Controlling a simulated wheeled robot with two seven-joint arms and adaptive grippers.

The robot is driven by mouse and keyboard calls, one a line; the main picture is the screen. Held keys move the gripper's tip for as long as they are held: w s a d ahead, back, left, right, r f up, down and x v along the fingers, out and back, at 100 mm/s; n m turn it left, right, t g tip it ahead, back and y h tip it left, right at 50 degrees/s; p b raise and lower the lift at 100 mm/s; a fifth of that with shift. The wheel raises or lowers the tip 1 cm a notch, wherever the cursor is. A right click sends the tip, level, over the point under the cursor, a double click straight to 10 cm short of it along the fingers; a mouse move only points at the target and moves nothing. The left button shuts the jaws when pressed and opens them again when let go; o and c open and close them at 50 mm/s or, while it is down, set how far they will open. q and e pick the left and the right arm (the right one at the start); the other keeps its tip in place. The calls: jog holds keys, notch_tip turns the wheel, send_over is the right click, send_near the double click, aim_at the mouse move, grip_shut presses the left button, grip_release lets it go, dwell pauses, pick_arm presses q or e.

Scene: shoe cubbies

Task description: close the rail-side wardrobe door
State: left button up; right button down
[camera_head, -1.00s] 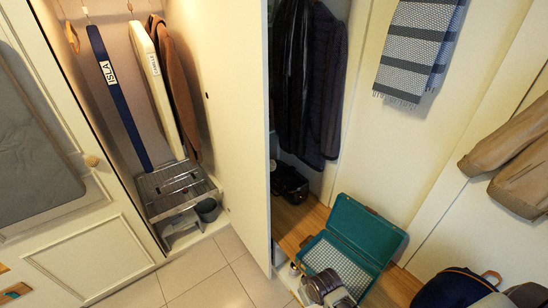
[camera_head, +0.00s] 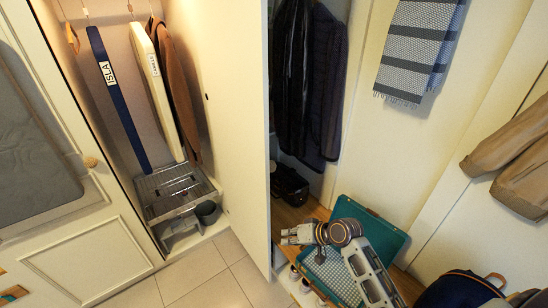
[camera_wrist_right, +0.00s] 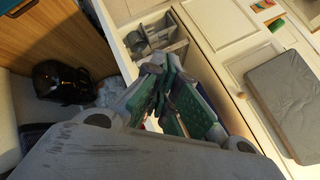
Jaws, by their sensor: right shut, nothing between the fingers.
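A cream wardrobe door (camera_head: 238,110) stands open, its free edge toward me, between the lit compartment and the dark coats. It also shows in the wrist view (camera_wrist_right: 112,28) as a pale strip. A second cream panel with a round knob (camera_head: 91,161) and a grey pad is at the left; its knob also shows in the wrist view (camera_wrist_right: 240,95). My right gripper (camera_head: 288,236) is shut and empty, just right of the open door's lower edge, fingers pointing left. It also shows in the wrist view (camera_wrist_right: 158,80). Contact with the door cannot be told. My left gripper is out of view.
The lit compartment holds a blue ISLA board (camera_head: 118,100), a white board (camera_head: 157,90), a brown garment and a wire rack (camera_head: 172,190). An open teal case (camera_head: 372,222) lies under my right arm. Tiled floor (camera_head: 215,275) in front of the compartment is clear.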

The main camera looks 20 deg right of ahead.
jog(key=w+d+r+m+t+y, duration=0.2)
jog(key=w+d+r+m+t, duration=0.15)
jog(key=w+r, duration=0.5)
jog(key=m+t+y, duration=0.1)
jog(key=m+t, duration=0.4)
jog(key=m, duration=0.1)
send_near(274, 163)
jog(key=w+d+r, duration=0.2)
jog(key=d+r, duration=0.1)
jog(key=d, duration=0.1)
jog(key=shift+s+r+g, duration=0.2)
jog(key=shift+g, duration=0.05)
jog(key=shift+w+a, duration=0.1)
jog(key=shift+w+a+r+p, duration=0.1)
jog(key=shift+w+a+p, duration=0.5)
jog(key=shift+w+a, duration=0.7)
jog(key=shift+w+a+f+p, duration=0.1)
jog(key=shift+w+a+p, duration=0.55)
jog(key=shift+w+a, duration=0.65)
jog(key=shift+w+a+r+p, duration=0.1)
jog(key=shift+w+a+p, duration=0.65)
jog(key=shift+a, duration=0.95)
jog(key=shift+w+a, duration=0.1)
jog(key=shift+a, duration=0.15)
